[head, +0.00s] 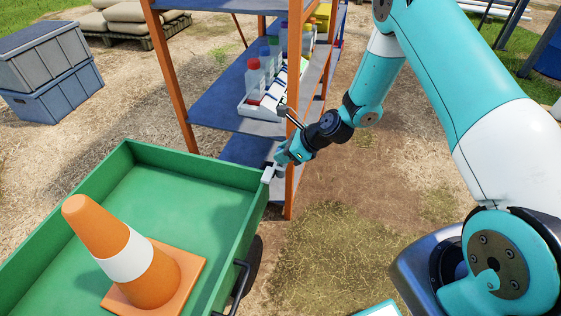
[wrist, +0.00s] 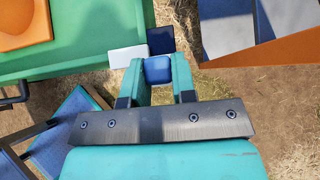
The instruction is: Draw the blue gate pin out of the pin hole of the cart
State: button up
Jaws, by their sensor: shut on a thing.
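The green cart (head: 208,170) stands at the lower left in the head view; its rim corner (wrist: 100,40) also shows in the wrist view. My gripper (head: 281,157) is at the cart's right corner. In the wrist view my gripper (wrist: 158,76) is shut on the blue gate pin (wrist: 157,70), whose blue head sits between the two fingers. A white block (wrist: 128,57) on the cart's corner lies just left of the pin; it also shows in the head view (head: 268,174). The pin hole and the pin's lower part are hidden, so I cannot tell how deep the pin sits.
An orange and white cone (head: 128,250) stands in the cart. A shelf rack (head: 215,105) with orange posts and blue shelves stands close behind my gripper, holding bottles in a white rack (head: 262,105). Grey-blue crates (head: 50,85) stand far left.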

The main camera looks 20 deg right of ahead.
jog(key=shift+r+p, duration=3.05)
jog(key=shift+r, duration=0.4)
